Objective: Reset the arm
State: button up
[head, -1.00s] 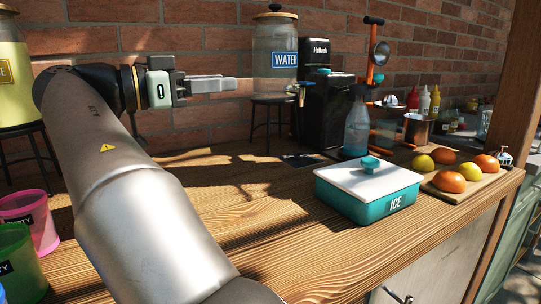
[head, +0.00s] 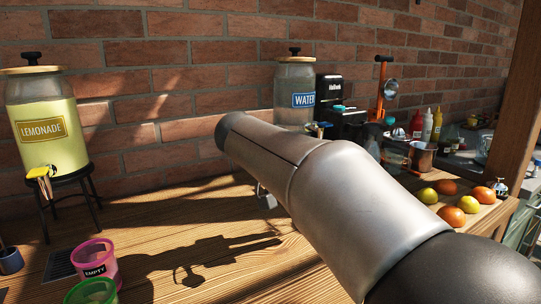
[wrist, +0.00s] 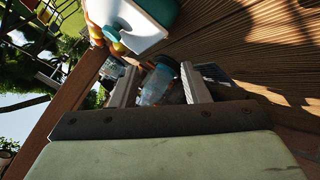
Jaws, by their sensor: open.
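My arm crosses the head view from the lower right to the middle and hides most of its far end. A small grey part (head: 265,197) shows below the arm, low over the table; I cannot tell which part of my wrist or gripper it is. In the wrist view my gripper (wrist: 160,87) is open, with its two grey fingers apart. A clear bluish bottle (wrist: 156,84) shows between the fingers, seemingly beyond them, and nothing is visibly gripped.
The lemonade dispenser (head: 42,120) stands on the left, the water dispenser (head: 292,95) at the back. A pink cup (head: 97,258) and green cup (head: 92,291) are front left. Fruit (head: 452,215) lies right. The white-lidded teal box (wrist: 140,25) shows in the wrist view.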

jog(key=s+d+f+n+g+y+p, duration=0.2)
jog(key=s+d+g+y+p, duration=0.15)
jog(key=s+d+p, duration=0.45)
jog(key=s+a+f+y+p, duration=0.1)
jog(key=s+f+y+p, duration=0.1)
jog(key=s, duration=0.7)
jog(key=s+a+f+n+y+p, duration=0.1)
jog(key=s+a+f+y+p, duration=0.1)
jog(key=s, duration=0.6)
notch_tip(320, 180, down, 2)
jog(key=g+y+p, duration=0.1)
jog(key=p, duration=0.2)
jog(key=shift+s+n+y, duration=0.3)
jog(key=shift+s+y, duration=0.05)
jog(key=shift+s, duration=0.05)
